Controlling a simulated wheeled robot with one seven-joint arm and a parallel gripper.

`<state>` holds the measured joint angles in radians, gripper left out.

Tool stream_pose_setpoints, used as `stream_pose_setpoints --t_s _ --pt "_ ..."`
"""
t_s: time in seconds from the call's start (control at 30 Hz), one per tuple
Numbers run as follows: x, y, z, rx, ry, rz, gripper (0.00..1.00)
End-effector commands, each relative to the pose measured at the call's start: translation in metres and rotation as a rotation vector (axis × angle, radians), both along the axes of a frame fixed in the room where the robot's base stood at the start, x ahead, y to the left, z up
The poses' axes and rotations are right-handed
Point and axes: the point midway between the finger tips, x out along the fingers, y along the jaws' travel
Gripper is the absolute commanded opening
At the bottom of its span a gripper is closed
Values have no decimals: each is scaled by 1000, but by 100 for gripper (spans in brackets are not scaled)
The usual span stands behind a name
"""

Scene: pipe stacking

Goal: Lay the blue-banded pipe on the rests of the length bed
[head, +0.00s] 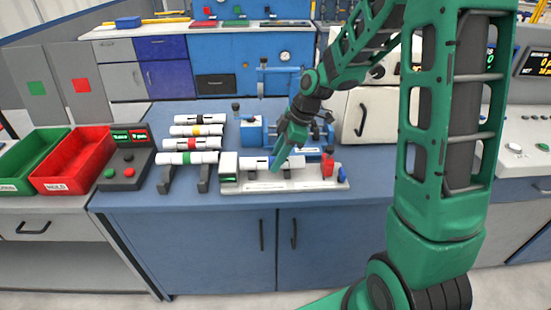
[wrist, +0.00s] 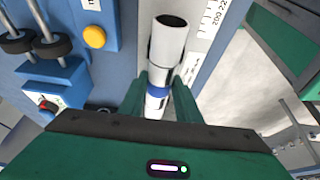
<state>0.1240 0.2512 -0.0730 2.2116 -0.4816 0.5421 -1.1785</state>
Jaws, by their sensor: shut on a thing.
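My gripper (head: 279,163) is over the length bed (head: 290,186), shut on the blue-banded pipe (head: 256,163). In the wrist view the pipe (wrist: 168,42) is white with a dark open end, and its blue band (wrist: 157,91) lies between the fingers (wrist: 160,84). The pipe runs along the bed, beside the printed scale (wrist: 209,20). In the head view it is nearly level, at about the height of the bed's fittings. My fingers hide part of it. I cannot tell whether it touches the rests.
Several other banded pipes (head: 194,144) lie on a rack left of the bed. A control box (head: 124,166) and red bin (head: 75,160) stand further left. A red part (head: 327,165) stands at the bed's right end. Blue equipment (head: 252,130) is close behind.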

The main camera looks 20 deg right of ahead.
Motion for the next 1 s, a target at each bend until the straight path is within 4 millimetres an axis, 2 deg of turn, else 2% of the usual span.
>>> stream_pose_setpoints --t_s 0.67,0.7,0.73,0.77,1.0 --pt "0 -1 -8 0 -1 -1 0" --pt "0 -1 -7 0 -1 -1 40" --pt "0 -1 -7 0 -1 -1 47" --pt "0 -1 -7 0 -1 -1 52" --pt "0 -1 -7 0 0 -2 52"
